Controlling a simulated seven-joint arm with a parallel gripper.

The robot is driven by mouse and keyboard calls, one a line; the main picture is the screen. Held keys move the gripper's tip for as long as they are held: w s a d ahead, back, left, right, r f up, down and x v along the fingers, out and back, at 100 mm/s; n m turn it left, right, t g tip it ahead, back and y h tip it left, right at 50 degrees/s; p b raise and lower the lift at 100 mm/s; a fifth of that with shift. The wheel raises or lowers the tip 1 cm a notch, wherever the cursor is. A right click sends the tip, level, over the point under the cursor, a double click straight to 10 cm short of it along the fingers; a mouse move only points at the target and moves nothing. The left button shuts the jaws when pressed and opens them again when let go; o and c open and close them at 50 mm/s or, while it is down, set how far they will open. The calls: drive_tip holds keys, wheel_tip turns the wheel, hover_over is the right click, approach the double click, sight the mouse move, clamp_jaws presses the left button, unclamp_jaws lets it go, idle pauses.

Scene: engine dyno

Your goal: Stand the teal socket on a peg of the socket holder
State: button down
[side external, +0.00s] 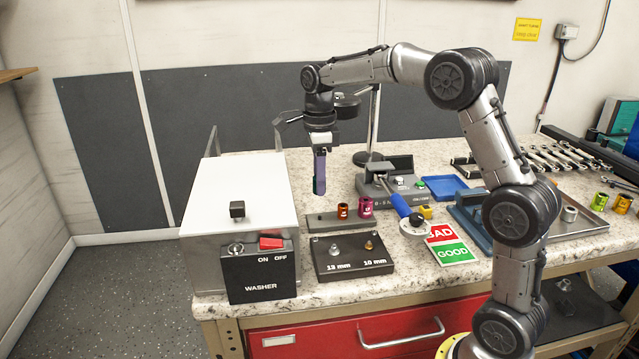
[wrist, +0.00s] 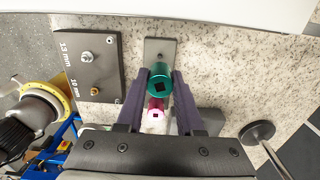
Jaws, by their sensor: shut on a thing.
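My gripper (side external: 319,190) points straight down and is shut on the teal socket (wrist: 160,82), which shows between the fingertips in the wrist view. In the side view the socket is mostly hidden by the fingers, with a little teal showing. The gripper is above the left end of the socket holder (side external: 318,222), a flat grey strip that also shows in the wrist view (wrist: 160,46). An orange socket (side external: 343,211) and a magenta socket (side external: 366,206) stand on the holder. The magenta one also shows below the teal socket in the wrist view (wrist: 156,113).
A black 13 mm / 10 mm block (side external: 352,262) lies in front of the holder. The white washer box (side external: 238,192) stands to the left. A round stand base (wrist: 257,132) is near the gripper.

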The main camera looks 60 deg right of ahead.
hover_over(319, 216)
drive_tip(key=shift+f, duration=2.4)
drive_tip(key=shift+f, duration=1.15)
drive_tip(key=shift+c, duration=2.3)
unclamp_jaws()
